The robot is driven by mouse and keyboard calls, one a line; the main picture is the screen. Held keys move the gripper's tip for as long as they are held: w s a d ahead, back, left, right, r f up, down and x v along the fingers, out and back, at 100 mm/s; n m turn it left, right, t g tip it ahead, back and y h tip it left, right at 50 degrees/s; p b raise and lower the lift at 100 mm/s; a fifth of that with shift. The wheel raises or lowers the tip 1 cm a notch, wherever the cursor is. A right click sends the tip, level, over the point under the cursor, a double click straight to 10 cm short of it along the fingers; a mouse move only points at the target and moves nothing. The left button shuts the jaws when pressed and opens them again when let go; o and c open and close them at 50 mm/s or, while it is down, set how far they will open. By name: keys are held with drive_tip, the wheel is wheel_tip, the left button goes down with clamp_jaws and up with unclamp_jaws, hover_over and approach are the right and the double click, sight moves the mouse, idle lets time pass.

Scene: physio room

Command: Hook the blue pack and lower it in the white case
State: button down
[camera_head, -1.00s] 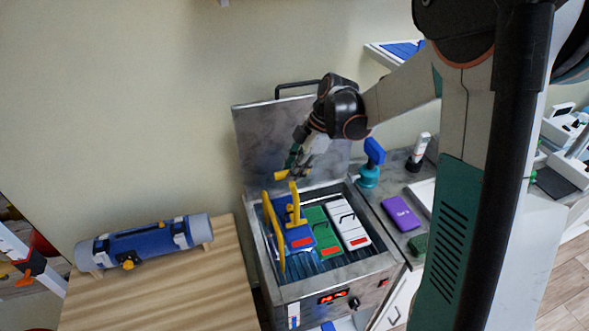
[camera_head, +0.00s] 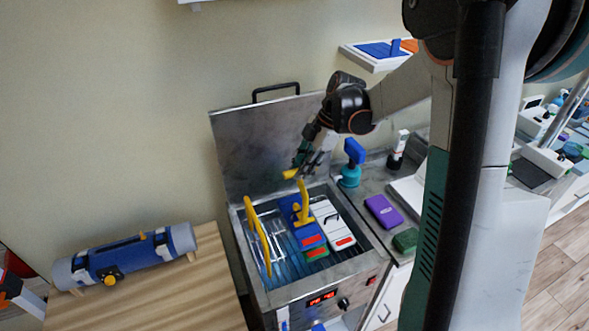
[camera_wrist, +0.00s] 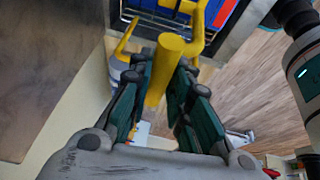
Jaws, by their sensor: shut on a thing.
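My gripper (camera_head: 298,168) is shut on the handle of a yellow hook tool (camera_head: 303,205), above the metal tank. In the wrist view the yellow handle (camera_wrist: 160,72) stands between the green-padded fingers. The exact contact of hook and pack is too small to tell. A white pack (camera_head: 328,218) with a black handle stands beside them. A white object (camera_head: 408,193), possibly the white case, lies on the counter, partly hidden by my arm.
The tank (camera_head: 330,285) has steel walls, a raised lid (camera_head: 265,145) behind and a yellow handle (camera_head: 257,237) at its left. A purple box (camera_head: 383,211), a dark green item (camera_head: 405,240) and a blue-topped teal bottle (camera_head: 351,165) stand on the right counter.

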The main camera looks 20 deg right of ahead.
drive_tip(key=s+d, duration=0.2)
drive_tip(key=d, duration=1.4)
drive_tip(key=s+d, duration=0.2)
drive_tip(key=d, duration=1.5)
drive_tip(key=s+d, duration=0.2)
drive_tip(key=d, duration=1.5)
drive_tip(key=shift+s, duration=0.3)
idle(1.7)
drive_tip(key=shift+f, duration=0.1)
drive_tip(key=shift+f+b, duration=0.4)
drive_tip(key=shift+f, duration=0.25)
